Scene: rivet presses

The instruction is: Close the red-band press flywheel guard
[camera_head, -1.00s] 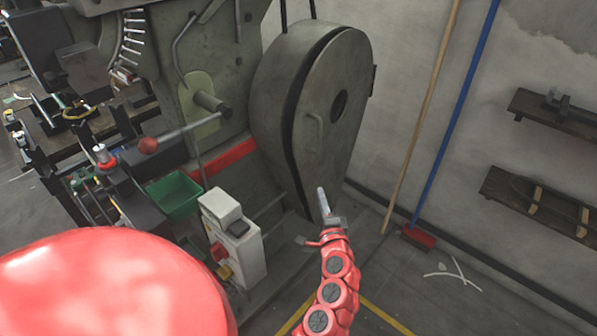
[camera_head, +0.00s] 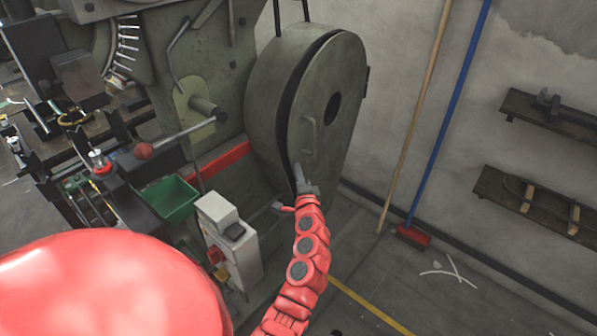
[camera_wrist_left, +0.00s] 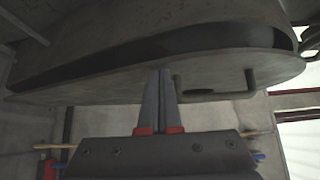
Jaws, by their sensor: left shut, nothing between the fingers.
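The flywheel guard is a grey teardrop cover (camera_head: 328,100) with a round hole and a bar handle (camera_head: 309,135) on its face. A dark gap shows between it and the housing (camera_head: 268,95), so it stands ajar. The press has a red band (camera_head: 215,160) low on its body. My left gripper (camera_head: 297,168) is shut and empty, in front of the guard's lower part, below the handle. In the left wrist view its closed fingers (camera_wrist_left: 161,75) point up at the guard face (camera_wrist_left: 110,92); I cannot tell if they touch. My right gripper is not in view.
A white control box (camera_head: 228,240) and a green bin (camera_head: 172,198) stand left of my arm. A wooden pole (camera_head: 418,110) and a blue broom (camera_head: 448,120) lean on the wall at right. Shelves (camera_head: 530,205) hang further right. The floor between is mostly clear.

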